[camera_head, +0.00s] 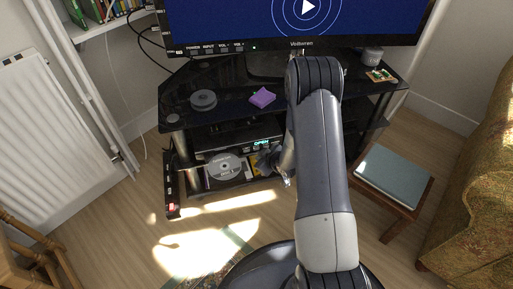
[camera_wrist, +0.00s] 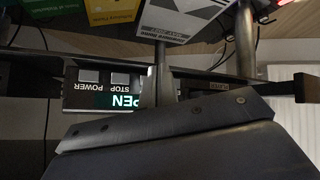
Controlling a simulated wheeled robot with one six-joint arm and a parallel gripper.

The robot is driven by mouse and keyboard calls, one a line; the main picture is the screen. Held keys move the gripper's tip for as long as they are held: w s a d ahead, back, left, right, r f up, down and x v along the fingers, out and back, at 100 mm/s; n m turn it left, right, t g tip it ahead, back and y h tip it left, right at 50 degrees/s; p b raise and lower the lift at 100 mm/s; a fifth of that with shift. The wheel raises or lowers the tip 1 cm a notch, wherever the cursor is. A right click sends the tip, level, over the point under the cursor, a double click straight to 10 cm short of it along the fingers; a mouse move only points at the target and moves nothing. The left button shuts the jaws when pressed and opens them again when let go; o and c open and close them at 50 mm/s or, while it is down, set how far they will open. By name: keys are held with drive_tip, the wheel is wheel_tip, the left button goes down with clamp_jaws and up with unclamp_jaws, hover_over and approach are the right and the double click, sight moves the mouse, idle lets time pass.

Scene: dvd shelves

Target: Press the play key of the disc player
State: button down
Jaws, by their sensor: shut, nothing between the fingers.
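The disc player (camera_head: 235,137) sits on the shelf under the top of the black TV stand, with a cyan lit display that reads OPEN. A printed silver disc (camera_head: 222,167) lies in front of and below it. In the wrist view the player's front (camera_wrist: 100,90) appears upside down, with keys marked POWER (camera_wrist: 88,76) and STOP (camera_wrist: 120,78) and part of the lit display. I cannot make out the play key. My gripper (camera_head: 270,158) is shut and empty near the right part of the player's front; contact cannot be told.
The TV (camera_head: 300,25) stands on the stand top (camera_head: 225,82), with a purple object (camera_head: 262,98) and a grey round object (camera_head: 203,100). A small table (camera_head: 393,178) is right, a radiator (camera_head: 50,120) left. Cases (camera_wrist: 185,18) show close by in the wrist view.

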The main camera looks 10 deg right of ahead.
sight(256, 148)
drive_tip(key=shift+w, duration=0.65)
drive_tip(key=shift+w, duration=0.2)
idle(1.5)
drive_tip(key=shift+w, duration=0.25)
